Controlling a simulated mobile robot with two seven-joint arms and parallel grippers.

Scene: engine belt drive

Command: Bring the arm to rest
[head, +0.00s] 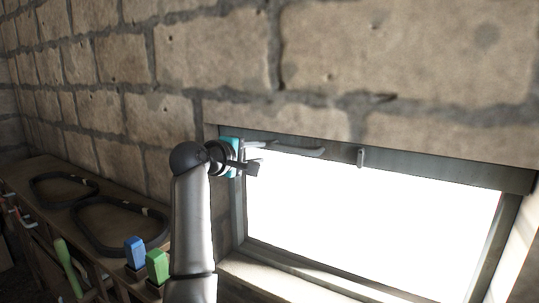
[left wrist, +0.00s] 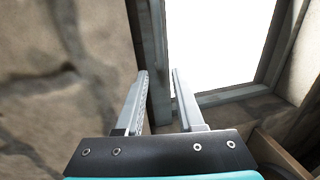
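My left arm rises in the middle of the head view. Its gripper (head: 290,148) is held up in front of the upper left corner of the window frame and points to the right. In the left wrist view the two fingers of the left gripper (left wrist: 160,85) stand apart with nothing between them. The window's edge and the stone wall show behind them. I cannot tell from the head view how far the gripper is from the frame. My right gripper is in neither view.
A bright window (head: 370,220) sits in a stone block wall (head: 215,50). At the lower left, a wooden bench (head: 40,170) carries two dark belt loops (head: 64,187).

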